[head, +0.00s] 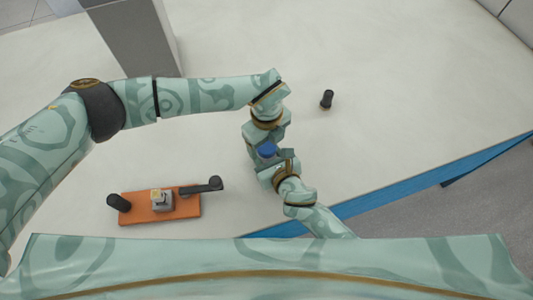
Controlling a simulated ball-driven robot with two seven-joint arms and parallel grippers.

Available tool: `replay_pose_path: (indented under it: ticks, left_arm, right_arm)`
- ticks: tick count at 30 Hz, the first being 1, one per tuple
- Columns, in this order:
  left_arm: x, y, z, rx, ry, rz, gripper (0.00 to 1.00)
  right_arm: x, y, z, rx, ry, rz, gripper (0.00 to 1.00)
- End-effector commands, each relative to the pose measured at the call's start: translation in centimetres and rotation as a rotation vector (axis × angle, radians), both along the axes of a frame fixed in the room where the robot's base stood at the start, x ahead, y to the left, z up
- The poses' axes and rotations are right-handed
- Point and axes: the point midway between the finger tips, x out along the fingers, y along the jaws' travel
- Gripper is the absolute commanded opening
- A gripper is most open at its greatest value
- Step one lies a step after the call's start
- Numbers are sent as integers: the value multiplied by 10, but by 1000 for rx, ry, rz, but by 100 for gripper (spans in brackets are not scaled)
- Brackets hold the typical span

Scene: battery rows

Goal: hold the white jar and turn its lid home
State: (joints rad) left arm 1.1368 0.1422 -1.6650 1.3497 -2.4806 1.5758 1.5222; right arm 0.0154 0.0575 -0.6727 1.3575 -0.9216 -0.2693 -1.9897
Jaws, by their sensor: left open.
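A blue round piece (266,150), which looks like a lid, shows between my two grippers near the middle of the head view. The white jar itself cannot be made out; the grippers may hide it. My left gripper (263,140) comes from above in the picture, close to the blue piece, and is open. My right gripper (273,164) comes from below and sits right against or beside the blue piece. Its fingers are hidden, so I cannot tell what it grips.
An orange board (186,214) at lower left bears a black knob (118,203), a grey block with a yellowish top (161,200) and a black handle (202,187). A black cylinder (327,100) stands to the right. A grey post (135,38) rises at upper left. The table's blue edge (400,190) runs lower right.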

Motion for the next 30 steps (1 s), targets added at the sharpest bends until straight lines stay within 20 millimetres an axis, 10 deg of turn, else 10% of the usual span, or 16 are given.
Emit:
replay_pose_path:
  ticks: [15, 29, 30]
  left_arm:
    - [1, 0, 97, 0, -1, 2, 73]
    - [0, 0, 113, 1, 1, 1, 73]
    - [0, 0, 113, 1, 1, 1, 73]
  right_arm:
    - [0, 0, 0, 0, 0, 0, 0]
    - [0, 0, 0, 0, 0, 0, 0]
    - [0, 0, 0, 0, 0, 0, 51]
